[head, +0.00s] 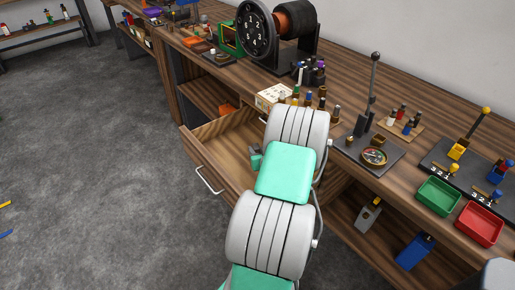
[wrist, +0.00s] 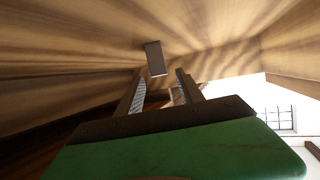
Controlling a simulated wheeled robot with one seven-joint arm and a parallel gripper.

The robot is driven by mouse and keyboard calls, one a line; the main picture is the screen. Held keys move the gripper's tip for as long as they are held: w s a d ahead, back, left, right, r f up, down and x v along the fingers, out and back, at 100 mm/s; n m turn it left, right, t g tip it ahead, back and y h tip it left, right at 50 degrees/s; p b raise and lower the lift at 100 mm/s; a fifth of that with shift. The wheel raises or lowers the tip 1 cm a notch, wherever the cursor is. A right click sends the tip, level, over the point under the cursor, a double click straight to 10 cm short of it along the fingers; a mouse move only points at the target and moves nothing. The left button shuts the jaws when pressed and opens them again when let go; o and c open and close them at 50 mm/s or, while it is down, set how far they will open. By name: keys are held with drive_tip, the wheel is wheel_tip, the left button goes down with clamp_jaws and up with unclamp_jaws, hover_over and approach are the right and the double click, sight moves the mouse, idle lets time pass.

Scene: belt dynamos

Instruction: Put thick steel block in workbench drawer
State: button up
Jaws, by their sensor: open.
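The workbench drawer (head: 206,160) is pulled open in the head view, with its handle facing the floor. A grey steel block (wrist: 155,58) shows in the wrist view against the drawer's wooden inside, apparently resting on its bottom. My gripper (wrist: 160,78) is open in the wrist view. The block is just beyond the fingertips, between their lines, and no finger appears closed on it. In the head view my arm covers part of the drawer. A small grey-green shape (head: 255,160) shows inside it beside my arm; I cannot tell whether it is the block or my gripper.
A cream box (head: 271,97) and several small bottles stand on the bench behind the drawer. A compass plate (head: 374,156), a green tray (head: 438,196) and a red tray (head: 479,224) are to the right. A large dial machine (head: 257,35) stands behind. The floor at left is mostly clear.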

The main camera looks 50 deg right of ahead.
drive_tip(key=v, duration=0.5)
drive_tip(key=shift+s+a+r, duration=0.1)
drive_tip(key=shift+s+a, duration=0.05)
drive_tip(key=shift+s, duration=0.05)
drive_tip(key=shift+c, duration=0.4)
idle(0.6)
